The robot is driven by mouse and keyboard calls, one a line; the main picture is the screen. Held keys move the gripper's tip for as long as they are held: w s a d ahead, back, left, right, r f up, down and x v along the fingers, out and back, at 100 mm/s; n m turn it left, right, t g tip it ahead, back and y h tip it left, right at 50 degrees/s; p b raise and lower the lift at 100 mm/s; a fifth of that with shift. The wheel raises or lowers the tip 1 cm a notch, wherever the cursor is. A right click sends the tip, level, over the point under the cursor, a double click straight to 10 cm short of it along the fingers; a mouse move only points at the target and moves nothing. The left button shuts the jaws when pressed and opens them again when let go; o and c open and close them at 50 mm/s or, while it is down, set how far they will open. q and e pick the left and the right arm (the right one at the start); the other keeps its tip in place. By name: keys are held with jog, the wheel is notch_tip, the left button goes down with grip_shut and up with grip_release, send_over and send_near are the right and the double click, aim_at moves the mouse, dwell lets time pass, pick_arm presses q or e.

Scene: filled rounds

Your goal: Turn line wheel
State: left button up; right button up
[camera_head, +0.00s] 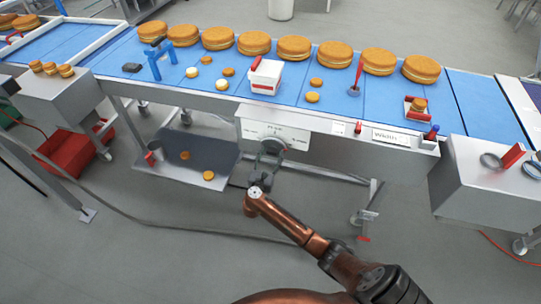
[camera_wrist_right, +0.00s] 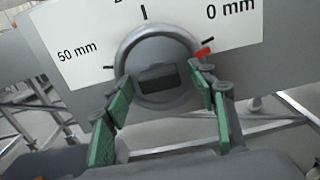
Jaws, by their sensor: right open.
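The wheel (camera_wrist_right: 150,45) is a round grey dial with a dark block at its centre, on the front panel below the conveyor. It also shows in the head view (camera_head: 272,146), partly hidden by my right gripper. A red pointer (camera_wrist_right: 203,52) sits at its upper right, on the side of the "0 mm" mark; "50 mm" is on the left. My right gripper (camera_wrist_right: 160,88) is open, its green-padded fingers on either side of the dial's lower part. I cannot tell whether they touch it. In the head view the right gripper (camera_head: 267,165) is in front of the panel. My left gripper is out of view.
The blue conveyor (camera_head: 385,108) carries several round cakes (camera_head: 294,48) and a white box (camera_head: 265,77). A "Width" label (camera_head: 397,137) is right of the wheel. A grey tray (camera_head: 205,178) hangs below left; a red crate (camera_head: 75,150) is farther left. Floor in front is mostly clear.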

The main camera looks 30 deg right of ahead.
jog(key=shift+c, duration=0.3)
jog(key=c, duration=1.1)
